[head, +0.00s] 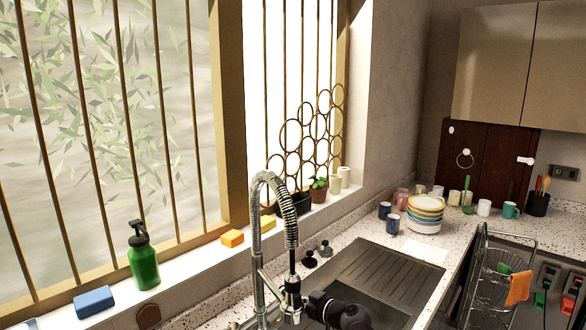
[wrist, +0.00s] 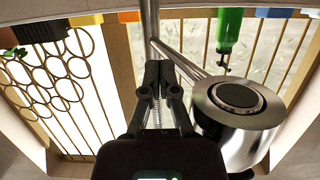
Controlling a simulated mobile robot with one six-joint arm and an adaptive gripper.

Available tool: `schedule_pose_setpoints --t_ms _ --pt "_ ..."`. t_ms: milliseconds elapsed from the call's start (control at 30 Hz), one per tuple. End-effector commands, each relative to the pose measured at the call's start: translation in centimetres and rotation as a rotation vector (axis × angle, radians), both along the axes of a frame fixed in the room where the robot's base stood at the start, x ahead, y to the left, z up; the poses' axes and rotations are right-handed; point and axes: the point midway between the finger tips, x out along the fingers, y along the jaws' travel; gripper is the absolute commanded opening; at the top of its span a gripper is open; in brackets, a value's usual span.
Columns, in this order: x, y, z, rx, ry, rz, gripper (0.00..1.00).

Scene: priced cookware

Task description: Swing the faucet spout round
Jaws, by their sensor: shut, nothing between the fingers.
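The chrome faucet (head: 257,262) stands at the sink's window side, with a spring hose (head: 274,180) arching over to a spray head (head: 291,303) that hangs down. My gripper (head: 312,302) is low in the head view, beside the spray head on its right. In the wrist view my gripper (wrist: 158,68) has its black fingers together and empty. The spray head (wrist: 240,120) fills the area just right of the fingers there, and the faucet post (wrist: 150,20) rises behind the fingertips. I cannot tell whether the fingers touch the spray head. My gripper partly hides the sink.
The sink's ribbed drainboard (head: 375,268) lies to the right. A green bottle (head: 143,258), blue sponge (head: 94,302) and potted plant (head: 318,190) stand on the windowsill. Stacked bowls (head: 425,212) and a dish rack (head: 490,275) are farther right. Two small dark knobs (head: 310,259) stand behind the faucet.

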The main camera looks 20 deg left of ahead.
Motion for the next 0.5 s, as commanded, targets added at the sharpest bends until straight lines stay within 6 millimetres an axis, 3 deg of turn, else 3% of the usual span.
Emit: schedule_pose_setpoints --t_ms 500 --pt "-0.48 0.46 0.0 0.0 -0.001 0.0 0.0"
